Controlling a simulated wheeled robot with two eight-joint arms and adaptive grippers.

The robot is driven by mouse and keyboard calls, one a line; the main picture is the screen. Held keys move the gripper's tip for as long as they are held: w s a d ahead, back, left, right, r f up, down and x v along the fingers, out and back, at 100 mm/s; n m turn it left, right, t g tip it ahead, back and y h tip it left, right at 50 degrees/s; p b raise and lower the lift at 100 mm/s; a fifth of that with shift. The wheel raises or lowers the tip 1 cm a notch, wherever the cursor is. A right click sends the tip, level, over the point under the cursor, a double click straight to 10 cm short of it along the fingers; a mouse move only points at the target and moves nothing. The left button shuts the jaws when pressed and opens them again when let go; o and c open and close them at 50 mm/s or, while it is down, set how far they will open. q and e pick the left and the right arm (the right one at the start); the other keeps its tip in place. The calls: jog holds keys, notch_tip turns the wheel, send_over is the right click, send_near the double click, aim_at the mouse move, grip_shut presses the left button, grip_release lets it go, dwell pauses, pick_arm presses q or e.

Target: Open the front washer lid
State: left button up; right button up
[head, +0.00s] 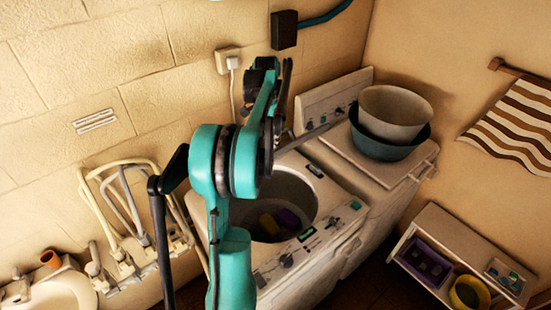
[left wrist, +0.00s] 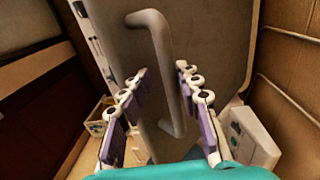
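The front washer (head: 335,235) has its round drum opening (head: 285,185) uncovered in the head view, with purple and yellow items inside. A thin grey edge (head: 312,134) slants up behind the opening; I cannot tell whether it is the lid. In the left wrist view a large grey panel (left wrist: 220,45) with a curved bar handle (left wrist: 165,60) fills the middle. My left gripper (left wrist: 161,70) is open, its fingers apart on either side of the handle. Contact is unclear. In the head view my teal arm hides the fingers. My right gripper is not seen.
A second washer (head: 410,172) behind carries two stacked basins (head: 394,113). A low shelf (head: 460,235) with containers stands at right. Left are a sink (head: 62,292) and chair-like tubing (head: 110,185). A plugged outlet (head: 226,60) is on the wall.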

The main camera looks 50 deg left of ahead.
aim_at(277, 152)
pick_arm(q)
jog(key=d+f, duration=0.1)
jog(key=d+f+b, duration=0.1)
jog(key=d, duration=0.1)
jog(key=shift+s+d+f, duration=0.1)
jog(key=shift+s+f, duration=0.05)
jog(key=shift+f, duration=0.25)
jog(key=shift+c, duration=0.2)
